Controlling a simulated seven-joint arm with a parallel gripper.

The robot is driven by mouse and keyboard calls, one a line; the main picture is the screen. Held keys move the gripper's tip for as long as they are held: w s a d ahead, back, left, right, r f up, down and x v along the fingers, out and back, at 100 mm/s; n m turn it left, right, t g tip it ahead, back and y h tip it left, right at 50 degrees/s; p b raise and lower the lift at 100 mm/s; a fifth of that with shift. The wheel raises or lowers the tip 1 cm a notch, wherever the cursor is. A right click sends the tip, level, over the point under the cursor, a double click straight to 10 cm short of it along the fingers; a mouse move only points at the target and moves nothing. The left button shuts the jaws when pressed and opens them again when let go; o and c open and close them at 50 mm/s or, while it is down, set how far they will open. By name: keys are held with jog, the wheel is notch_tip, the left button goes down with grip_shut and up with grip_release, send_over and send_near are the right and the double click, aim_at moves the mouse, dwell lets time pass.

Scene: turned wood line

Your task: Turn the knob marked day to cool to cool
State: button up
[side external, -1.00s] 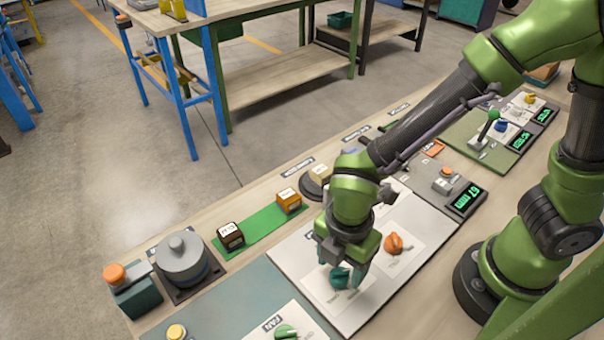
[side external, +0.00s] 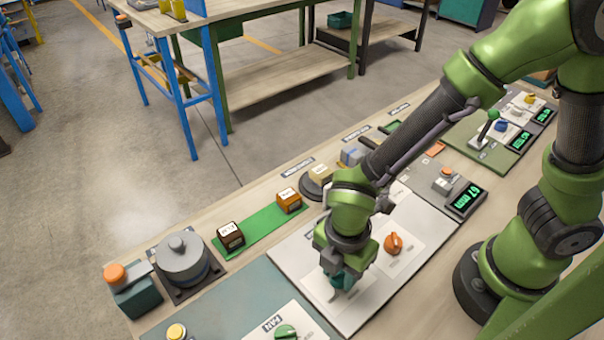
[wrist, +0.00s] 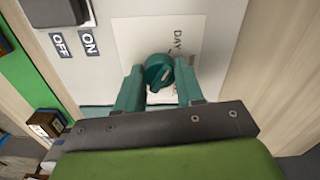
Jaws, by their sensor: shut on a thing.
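The teal knob (wrist: 158,72) sits on a white card (wrist: 190,36) whose visible lettering begins "DAY"; the rest of the lettering is hidden or too small to read. My gripper (wrist: 160,90) is shut on the teal knob, with one teal finger on each side of it in the wrist view. In the side external view my gripper (side external: 343,280) points down over the white panel (side external: 300,250) and covers most of the knob. The knob's pointer direction cannot be read clearly.
An orange knob (side external: 393,243) stands on the same panel, close to the right of my gripper. A green knob (side external: 286,332) marked FAN is at the front. Orange and dark blocks lie on a green strip (side external: 262,228) behind. ON and OFF labels (wrist: 73,44) show in the wrist view.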

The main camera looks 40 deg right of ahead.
jog(key=shift+m, duration=0.4)
jog(key=m, duration=1.1)
jog(key=shift+m, duration=0.4)
jog(key=m, duration=1.1)
jog(key=shift+r, duration=0.1)
jog(key=shift+m, duration=0.4)
jog(key=o, duration=1)
jog(key=shift+o, duration=0.2)
notch_tip(320, 180, up, 17)
